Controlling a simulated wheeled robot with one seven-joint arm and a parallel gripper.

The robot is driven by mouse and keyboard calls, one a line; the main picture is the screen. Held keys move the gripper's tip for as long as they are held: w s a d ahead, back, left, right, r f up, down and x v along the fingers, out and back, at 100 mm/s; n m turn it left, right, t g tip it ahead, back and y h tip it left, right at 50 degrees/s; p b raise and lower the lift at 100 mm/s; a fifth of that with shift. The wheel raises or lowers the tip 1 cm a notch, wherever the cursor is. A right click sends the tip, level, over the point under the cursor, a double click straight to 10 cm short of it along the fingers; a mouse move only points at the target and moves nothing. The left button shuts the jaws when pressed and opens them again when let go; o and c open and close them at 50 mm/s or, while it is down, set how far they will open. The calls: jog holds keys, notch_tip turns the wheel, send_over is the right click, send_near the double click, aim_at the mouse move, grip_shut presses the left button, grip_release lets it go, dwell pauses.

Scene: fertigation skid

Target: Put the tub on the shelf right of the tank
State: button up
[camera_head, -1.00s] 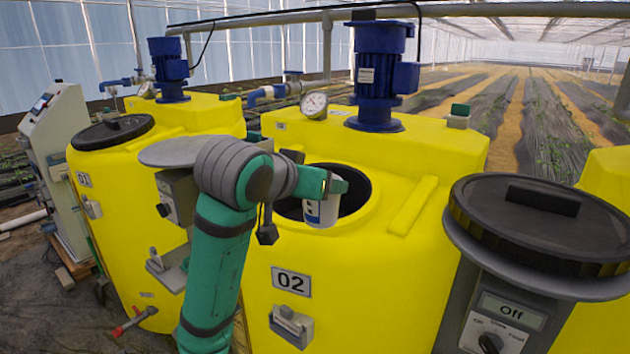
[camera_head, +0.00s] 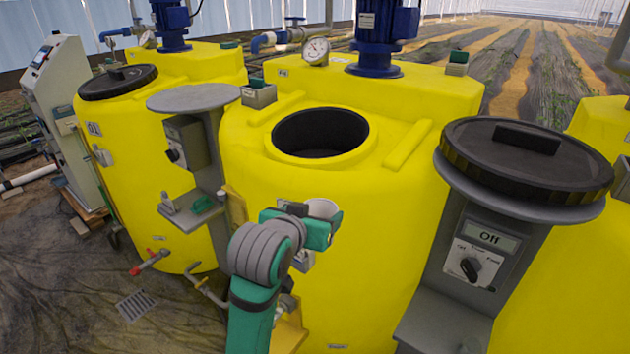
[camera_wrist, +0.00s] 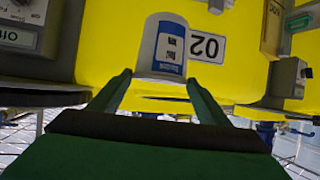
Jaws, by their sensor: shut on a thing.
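The tub (camera_head: 322,208), white with a blue label, is held upright in front of tank 02, below its open mouth. My gripper (camera_head: 322,230) is shut on it. In the wrist view the tub (camera_wrist: 166,42) sits between the fingers of my gripper (camera_wrist: 158,82), seen upside down. The yellow tank (camera_head: 370,235) has its round opening uncovered. Right of it, a grey stand has a lower shelf (camera_head: 445,318) under a control box marked Off, with nothing visible on it. The stand's round top holds the black lid (camera_head: 527,160).
Left of the tank, another grey stand has a bare round top (camera_head: 195,97) and a small shelf (camera_head: 190,217) with a green item. Tank 01 (camera_head: 150,180) is closed by its black lid (camera_head: 117,82). A drain grate (camera_head: 136,305) lies in the clear floor.

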jog(key=s+f+n+y, duration=0.1)
jog(key=s+f, duration=0.3)
jog(key=f, duration=1.3)
jog(key=s+f+n+y, duration=0.1)
jog(key=s+f, duration=0.4)
jog(key=f, duration=1.3)
jog(key=s+f+n+y, duration=0.1)
jog(key=s+f, duration=0.3)
jog(key=f, duration=1.4)
jog(key=shift+s+f+n+t+y, duration=0.15)
jog(key=shift+s+n+t+y, duration=0.2)
jog(key=shift+y, duration=0.25)
jog(key=shift+w, duration=0.15)
